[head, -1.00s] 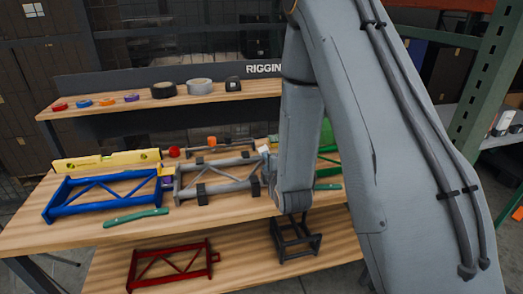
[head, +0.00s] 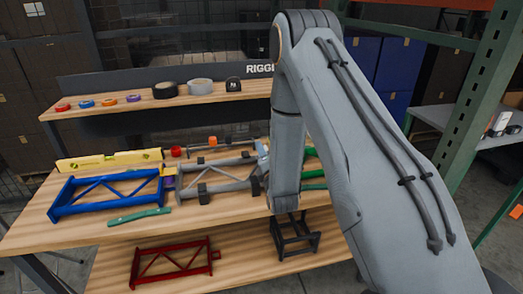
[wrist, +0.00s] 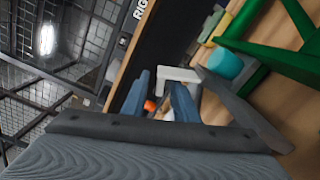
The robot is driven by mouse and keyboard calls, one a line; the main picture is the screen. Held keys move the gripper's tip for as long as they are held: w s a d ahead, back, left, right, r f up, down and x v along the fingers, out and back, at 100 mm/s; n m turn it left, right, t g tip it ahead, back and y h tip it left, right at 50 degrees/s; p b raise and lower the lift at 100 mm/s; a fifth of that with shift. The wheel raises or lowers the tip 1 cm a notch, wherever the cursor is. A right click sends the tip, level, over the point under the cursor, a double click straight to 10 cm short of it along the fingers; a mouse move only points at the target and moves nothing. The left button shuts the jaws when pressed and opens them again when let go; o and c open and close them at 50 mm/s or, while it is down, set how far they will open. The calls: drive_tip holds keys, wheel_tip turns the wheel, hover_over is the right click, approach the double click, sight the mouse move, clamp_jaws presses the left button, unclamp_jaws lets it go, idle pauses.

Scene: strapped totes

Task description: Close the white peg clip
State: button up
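The white peg clip (wrist: 180,74) shows in the wrist view as a white bent piece just beyond my fingertips, partly hidden by the right finger. My gripper (wrist: 160,82) has two blue-grey fingers standing apart, with the clip near their tips. I cannot tell whether either finger touches it. In the head view my arm hides most of the gripper, and only a small pale part shows beside the right end of the grey truss (head: 218,184). The clip cannot be made out clearly there.
A blue truss (head: 105,194), yellow level (head: 110,160) and green-handled tool (head: 139,216) lie on the wooden bench to the left. A red truss (head: 170,264) and black frame (head: 294,236) are on the lower shelf. A green truss (wrist: 272,58) and teal cylinder (wrist: 226,64) are close right of my gripper.

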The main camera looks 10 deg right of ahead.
drive_tip(key=shift+w, duration=0.25)
clamp_jaws()
